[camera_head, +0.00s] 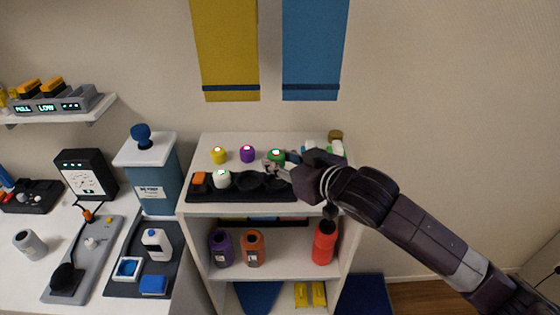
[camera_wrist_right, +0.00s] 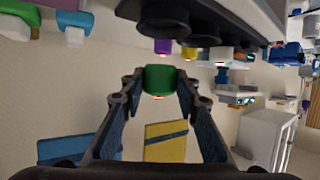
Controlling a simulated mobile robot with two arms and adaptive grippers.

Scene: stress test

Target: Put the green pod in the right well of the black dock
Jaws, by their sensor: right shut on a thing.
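The green pod (camera_head: 277,154) has a small red light on its top and is held in my right gripper (camera_head: 279,161), above and just behind the black dock. In the right wrist view the green pod (camera_wrist_right: 160,78) sits between the two fingertips of the right gripper (camera_wrist_right: 160,82), apart from the dock. The black dock (camera_head: 208,194) lies along the front of the white shelf top. The wells to the right look dark and empty; my gripper partly covers the right end. My left gripper is out of view.
A yellow pod (camera_head: 218,155) and a purple pod (camera_head: 247,154) stand behind the dock. More small items stand at the back right, partly behind my right arm. Bottles (camera_head: 253,248) stand on the shelf below.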

